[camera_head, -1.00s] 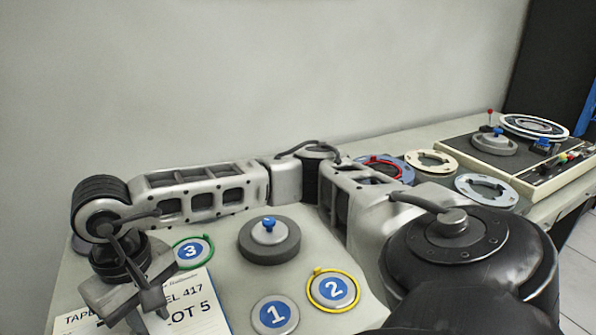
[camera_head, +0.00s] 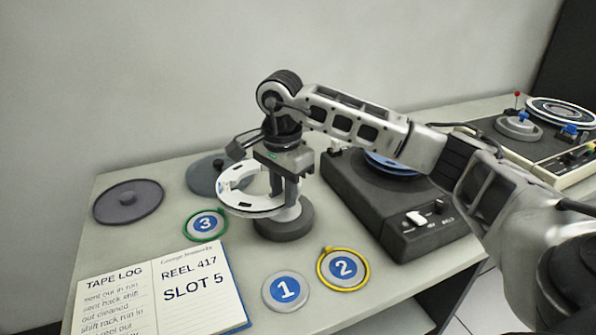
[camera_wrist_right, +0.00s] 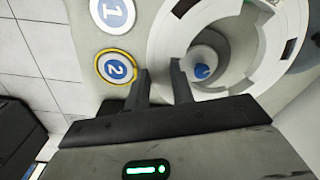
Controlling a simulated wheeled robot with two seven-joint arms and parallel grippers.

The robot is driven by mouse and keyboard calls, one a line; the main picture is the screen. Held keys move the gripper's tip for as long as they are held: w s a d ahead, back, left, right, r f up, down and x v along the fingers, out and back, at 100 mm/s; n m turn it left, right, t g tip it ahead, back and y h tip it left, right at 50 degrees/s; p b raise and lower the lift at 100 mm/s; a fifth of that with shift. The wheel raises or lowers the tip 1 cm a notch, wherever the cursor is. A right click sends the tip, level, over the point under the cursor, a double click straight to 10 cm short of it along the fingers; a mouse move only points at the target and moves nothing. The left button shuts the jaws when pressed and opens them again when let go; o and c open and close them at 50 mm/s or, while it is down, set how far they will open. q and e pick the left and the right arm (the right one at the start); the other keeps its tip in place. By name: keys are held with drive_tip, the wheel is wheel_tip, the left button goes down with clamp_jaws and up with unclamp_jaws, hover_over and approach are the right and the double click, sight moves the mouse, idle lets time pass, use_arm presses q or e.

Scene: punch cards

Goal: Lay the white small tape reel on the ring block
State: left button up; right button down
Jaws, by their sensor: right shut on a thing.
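The white small tape reel (camera_head: 236,205), a flat ring with slots, is held by my right gripper (camera_head: 291,192) at its right edge in the head view. It is roughly level and its far side overlaps the gripper's body. Below and to the right stands the dark grey round block (camera_head: 285,228) with a pale hub, which I take for the ring block. Whether reel and block touch is unclear. My left gripper is out of view.
Numbered discs 1 (camera_head: 286,291), 2 (camera_head: 343,267) and 3 (camera_head: 205,224) lie around the block. An open tape log (camera_head: 165,290) lies in front left. Grey discs (camera_head: 128,202) lie at the left. A black tape machine (camera_head: 405,205) stands close on the right.

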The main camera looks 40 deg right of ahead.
drive_tip(key=d+m, duration=0.2)
drive_tip(key=w+d+m, duration=0.1)
drive_tip(key=shift+r+m, duration=0.4)
drive_tip(key=shift+d+m, duration=0.25)
drive_tip(key=shift+m, duration=0.05)
wheel_tip(320, 180, down, 2)
drive_tip(key=shift+f+b, duration=0.25)
drive_tip(key=shift+b, duration=0.7)
drive_tip(key=shift+f+b, duration=0.9)
drive_tip(key=shift+f, duration=0.3)
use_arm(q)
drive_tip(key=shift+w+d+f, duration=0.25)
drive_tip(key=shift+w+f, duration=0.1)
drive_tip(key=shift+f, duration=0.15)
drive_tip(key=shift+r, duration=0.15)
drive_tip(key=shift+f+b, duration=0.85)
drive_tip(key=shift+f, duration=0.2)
use_arm(e)
drive_tip(key=shift+f, duration=1.7)
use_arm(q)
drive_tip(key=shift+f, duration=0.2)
use_arm(e)
drive_tip(key=shift+f, duration=0.3)
use_arm(q)
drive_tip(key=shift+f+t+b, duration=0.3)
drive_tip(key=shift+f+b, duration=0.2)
drive_tip(key=shift+b, duration=0.25)
use_arm(e)
drive_tip(key=shift+f, duration=0.85)
